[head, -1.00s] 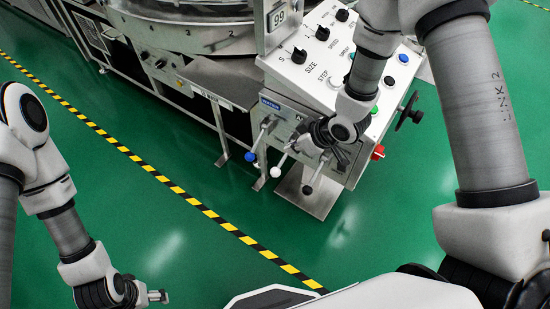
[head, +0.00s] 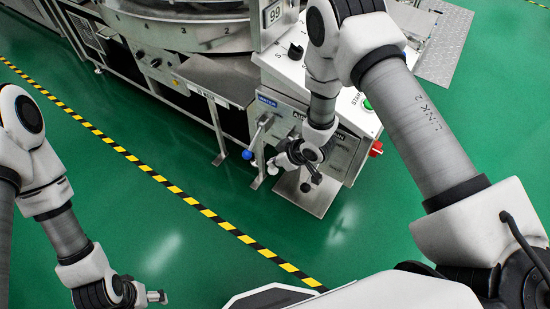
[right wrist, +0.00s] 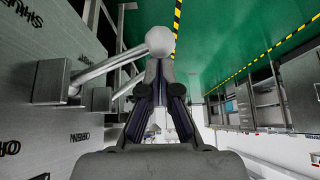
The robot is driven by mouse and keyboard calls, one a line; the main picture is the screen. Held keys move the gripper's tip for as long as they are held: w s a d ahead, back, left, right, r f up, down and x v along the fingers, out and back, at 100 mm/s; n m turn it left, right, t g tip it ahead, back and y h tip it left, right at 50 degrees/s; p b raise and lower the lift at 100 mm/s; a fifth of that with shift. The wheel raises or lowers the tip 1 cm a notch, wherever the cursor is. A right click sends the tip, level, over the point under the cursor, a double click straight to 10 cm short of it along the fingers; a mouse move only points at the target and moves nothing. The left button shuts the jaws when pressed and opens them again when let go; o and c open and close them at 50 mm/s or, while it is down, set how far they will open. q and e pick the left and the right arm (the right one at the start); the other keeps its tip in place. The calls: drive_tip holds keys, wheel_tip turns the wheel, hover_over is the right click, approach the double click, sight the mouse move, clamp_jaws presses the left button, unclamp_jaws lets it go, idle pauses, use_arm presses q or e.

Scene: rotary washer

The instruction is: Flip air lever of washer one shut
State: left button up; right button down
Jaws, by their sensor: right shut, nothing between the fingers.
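The white ball knob (right wrist: 160,41) of the air lever fills the top middle of the right wrist view, on a metal rod (right wrist: 118,64) running left to the valve panel. In the head view the white knob (head: 272,168) is small and its rod is mostly hidden by my right gripper (head: 284,162). In the right wrist view my gripper (right wrist: 157,72) is shut and empty, its tips right by the knob; I cannot tell whether they touch. My left gripper (head: 157,297) is low at the left, far from the washer; its opening is unclear.
A blue-knobbed lever (head: 248,155) under the WATER label is left of the right gripper. A dark-knobbed lever (head: 306,187) is to its right. The green floor in front is clear.

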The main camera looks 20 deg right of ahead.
drive_tip(key=shift+d+f+b, duration=0.1)
drive_tip(key=shift+f+b, duration=0.35)
drive_tip(key=shift+f, duration=0.8)
